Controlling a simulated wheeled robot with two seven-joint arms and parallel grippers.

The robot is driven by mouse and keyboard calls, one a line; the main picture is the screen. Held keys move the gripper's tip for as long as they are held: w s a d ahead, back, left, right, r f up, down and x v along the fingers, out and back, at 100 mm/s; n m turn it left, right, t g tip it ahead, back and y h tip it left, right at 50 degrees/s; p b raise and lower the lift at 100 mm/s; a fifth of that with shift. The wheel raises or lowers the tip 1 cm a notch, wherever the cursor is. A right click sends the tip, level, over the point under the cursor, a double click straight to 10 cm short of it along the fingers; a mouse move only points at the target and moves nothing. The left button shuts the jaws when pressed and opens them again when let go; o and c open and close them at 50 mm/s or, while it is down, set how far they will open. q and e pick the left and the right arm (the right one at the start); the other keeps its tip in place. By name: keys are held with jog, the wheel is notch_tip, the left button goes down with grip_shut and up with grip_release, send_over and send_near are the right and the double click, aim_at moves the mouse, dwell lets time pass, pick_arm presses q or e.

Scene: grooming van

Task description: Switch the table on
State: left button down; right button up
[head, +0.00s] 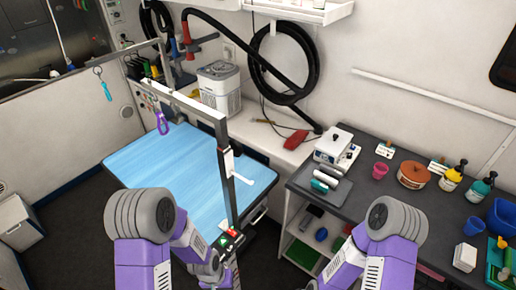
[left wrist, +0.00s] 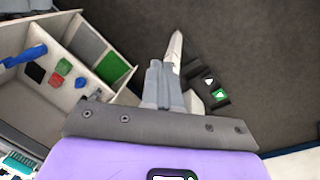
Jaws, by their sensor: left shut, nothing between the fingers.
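The grooming table (head: 180,165) has a light blue top and a grey post with an overhead arm. A small dark control box (head: 230,240) with green and red marks sits at its near right edge, by the post's foot. In the left wrist view the control box (left wrist: 209,88) shows white arrow marks, one on green, to the right of my fingers. My left gripper (left wrist: 174,52) is shut and empty, beside the box; I cannot tell whether it touches. In the head view it is low, near the box, and partly hidden by my arm. My right gripper is out of view.
A counter (head: 400,215) with a white device (head: 334,147), bottles and bowls stands to the right, over open shelves (head: 312,240). A purple loop (head: 162,122) hangs from the table's overhead arm. Dark floor is free left of the table.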

pick_arm(q)
jog(key=s+d+f+n+h+b, duration=0.1)
jog(key=s+f+n+h+b, duration=0.1)
jog(key=f, duration=0.8)
jog(key=s+n+b, duration=0.1)
jog(key=s+b, duration=0.1)
jog(key=s, duration=0.1)
jog(key=shift+s+d+t, duration=0.15)
jog(key=shift+t, duration=0.25)
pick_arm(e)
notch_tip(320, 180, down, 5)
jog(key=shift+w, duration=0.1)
